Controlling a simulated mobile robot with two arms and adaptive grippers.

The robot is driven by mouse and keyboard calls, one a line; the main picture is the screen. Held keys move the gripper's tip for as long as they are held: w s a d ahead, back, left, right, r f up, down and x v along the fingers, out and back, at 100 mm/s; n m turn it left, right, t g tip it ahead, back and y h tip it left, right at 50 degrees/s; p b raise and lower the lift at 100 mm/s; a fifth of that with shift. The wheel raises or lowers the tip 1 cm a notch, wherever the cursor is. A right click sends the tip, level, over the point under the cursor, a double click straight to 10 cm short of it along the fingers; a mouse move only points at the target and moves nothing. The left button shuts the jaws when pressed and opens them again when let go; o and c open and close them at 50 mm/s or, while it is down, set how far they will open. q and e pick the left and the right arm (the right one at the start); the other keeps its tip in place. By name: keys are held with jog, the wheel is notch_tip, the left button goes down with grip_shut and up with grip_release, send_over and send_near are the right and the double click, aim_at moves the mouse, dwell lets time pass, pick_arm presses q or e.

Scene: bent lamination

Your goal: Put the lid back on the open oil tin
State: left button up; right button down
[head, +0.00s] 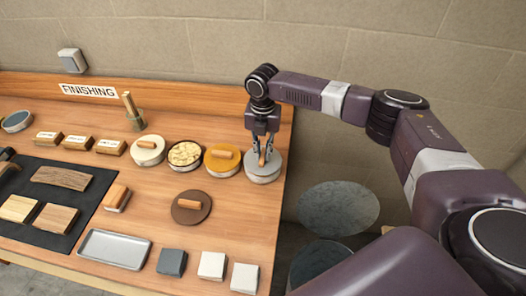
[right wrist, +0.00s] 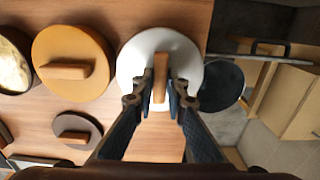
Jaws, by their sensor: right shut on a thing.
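The open tin (head: 184,155) stands in the back row, with pale, mottled contents showing; part of it shows at the left edge of the right wrist view (right wrist: 12,62). A dark brown lid (head: 181,213) with a wooden handle lies on the bench in front of it, also in the right wrist view (right wrist: 76,146). My right gripper (head: 263,158) is shut on the upright wooden handle (right wrist: 160,77) of a pale grey lid (right wrist: 138,62). That lid is on the rightmost tin (head: 264,176); I cannot tell whether it is seated. My left gripper is not in view.
Tins with a yellow lid (head: 222,168) and a cream lid (head: 149,158) flank the open tin. A metal tray (head: 114,250), several blocks and a dark mat (head: 75,222) fill the front and left. The bench's right edge is close to the rightmost tin.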

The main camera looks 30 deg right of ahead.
jog(key=shift+p, duration=0.6)
dwell(0.7)
jog(key=shift+f, duration=0.15)
dwell(0.9)
jog(key=shift+p, duration=0.4)
dwell(0.5)
jog(key=c, duration=1.8)
grip_release()
jog(key=shift+c, duration=0.2)
jog(key=shift+o, duration=0.2)
jog(key=o, duration=0.4)
